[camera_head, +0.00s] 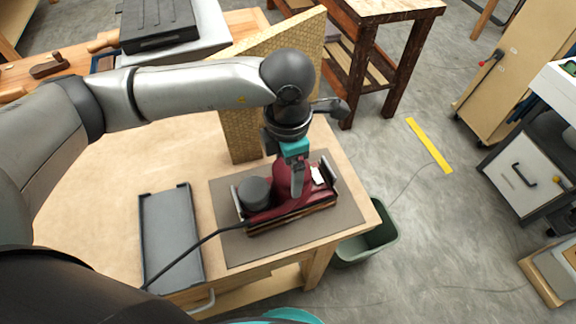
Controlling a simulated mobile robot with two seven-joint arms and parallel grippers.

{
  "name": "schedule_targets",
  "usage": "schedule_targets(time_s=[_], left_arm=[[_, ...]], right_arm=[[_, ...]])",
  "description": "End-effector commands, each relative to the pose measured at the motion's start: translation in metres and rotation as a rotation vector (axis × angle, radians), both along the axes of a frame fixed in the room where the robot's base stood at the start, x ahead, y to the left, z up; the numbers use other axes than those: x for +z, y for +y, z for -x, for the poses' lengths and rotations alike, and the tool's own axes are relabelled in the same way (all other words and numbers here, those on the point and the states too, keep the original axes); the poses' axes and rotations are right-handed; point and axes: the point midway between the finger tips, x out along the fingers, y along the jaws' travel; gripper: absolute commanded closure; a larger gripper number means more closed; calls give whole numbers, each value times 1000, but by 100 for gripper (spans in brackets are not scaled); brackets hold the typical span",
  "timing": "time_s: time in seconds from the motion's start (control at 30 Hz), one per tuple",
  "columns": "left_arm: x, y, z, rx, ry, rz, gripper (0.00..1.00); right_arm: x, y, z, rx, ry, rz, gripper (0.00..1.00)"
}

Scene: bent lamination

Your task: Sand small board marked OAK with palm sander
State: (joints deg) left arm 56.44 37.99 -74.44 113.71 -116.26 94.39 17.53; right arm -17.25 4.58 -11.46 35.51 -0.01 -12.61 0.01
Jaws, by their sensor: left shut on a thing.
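A dark red palm sander (283,198) with a round dark grey canister (255,192) stands on the grey mat area at the right of the workbench. A brown board (292,222) shows as a thin edge beneath the sander. The sander hides most of it, and no OAK marking is readable. My left gripper (296,183) comes down from above and is shut on the sander's body. Whether the sander presses on the board cannot be told exactly. My right gripper is not in view.
The grey mat (232,251) lies under the sander. A black cord runs from the sander leftward across a grey tray (170,232). A tan textured upright panel (243,127) stands behind. A green bin (366,242) is on the floor at right. The bench's left middle is clear.

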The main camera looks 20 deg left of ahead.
Motion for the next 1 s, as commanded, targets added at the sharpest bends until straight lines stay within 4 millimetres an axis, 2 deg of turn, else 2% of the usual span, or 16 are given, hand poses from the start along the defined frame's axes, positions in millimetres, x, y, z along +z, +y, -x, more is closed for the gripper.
schedule_targets(time_s=[1.0], left_arm=[[-4, -1, -1, 0, -5, 3, 100]], right_arm=[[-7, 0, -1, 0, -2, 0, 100]])
